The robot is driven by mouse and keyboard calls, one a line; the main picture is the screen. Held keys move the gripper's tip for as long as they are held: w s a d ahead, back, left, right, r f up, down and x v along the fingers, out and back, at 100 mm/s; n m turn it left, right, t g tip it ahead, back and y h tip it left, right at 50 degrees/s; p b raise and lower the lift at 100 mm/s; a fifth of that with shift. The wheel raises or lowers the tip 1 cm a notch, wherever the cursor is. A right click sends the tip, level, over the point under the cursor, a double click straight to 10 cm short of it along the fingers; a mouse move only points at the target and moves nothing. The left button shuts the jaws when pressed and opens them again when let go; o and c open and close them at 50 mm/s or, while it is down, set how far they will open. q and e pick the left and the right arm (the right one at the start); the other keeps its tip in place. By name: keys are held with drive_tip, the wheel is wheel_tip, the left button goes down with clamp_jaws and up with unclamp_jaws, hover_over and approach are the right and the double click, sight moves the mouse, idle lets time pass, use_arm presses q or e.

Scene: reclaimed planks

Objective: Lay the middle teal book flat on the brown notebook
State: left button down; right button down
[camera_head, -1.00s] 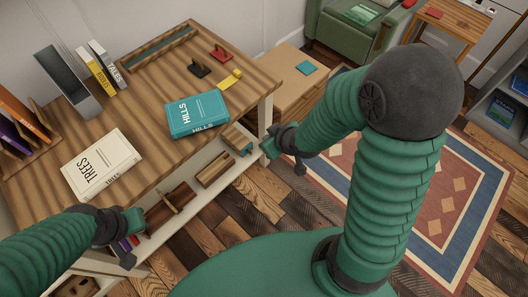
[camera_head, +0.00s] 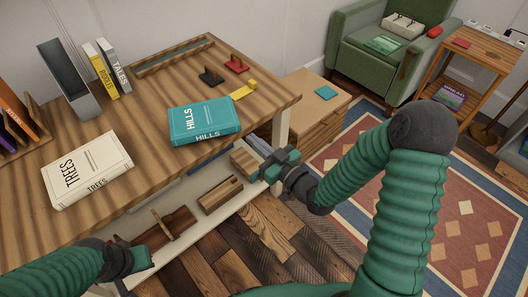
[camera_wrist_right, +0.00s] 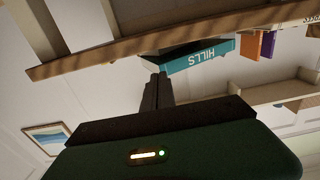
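A teal book marked HILLS (camera_head: 203,118) lies flat near the front right edge of the wooden desk (camera_head: 150,110). Its spine also shows upside down in the right wrist view (camera_wrist_right: 200,57). I cannot pick out a brown notebook in these views. My right gripper (camera_head: 268,160) is just off the desk's front edge, below and right of the HILLS book and apart from it. In the wrist view its fingers (camera_wrist_right: 158,92) are together and empty. My left gripper (camera_head: 140,258) is low at front left; its fingers are unclear.
A white TREES book (camera_head: 88,170) lies on the desk at left. A lower shelf (camera_head: 200,215) with wooden pieces runs under the front edge.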

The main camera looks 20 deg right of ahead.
sight(229, 118)
drive_tip(key=shift+x, duration=1.2)
drive_tip(key=shift+b+x, duration=0.3)
drive_tip(key=shift+x, duration=2.55)
drive_tip(key=shift+b+x, duration=0.85)
drive_tip(key=shift+x, duration=3.4)
drive_tip(key=shift+f, duration=0.1)
drive_tip(key=shift+p+v, duration=0.35)
drive_tip(key=shift+v, duration=1.65)
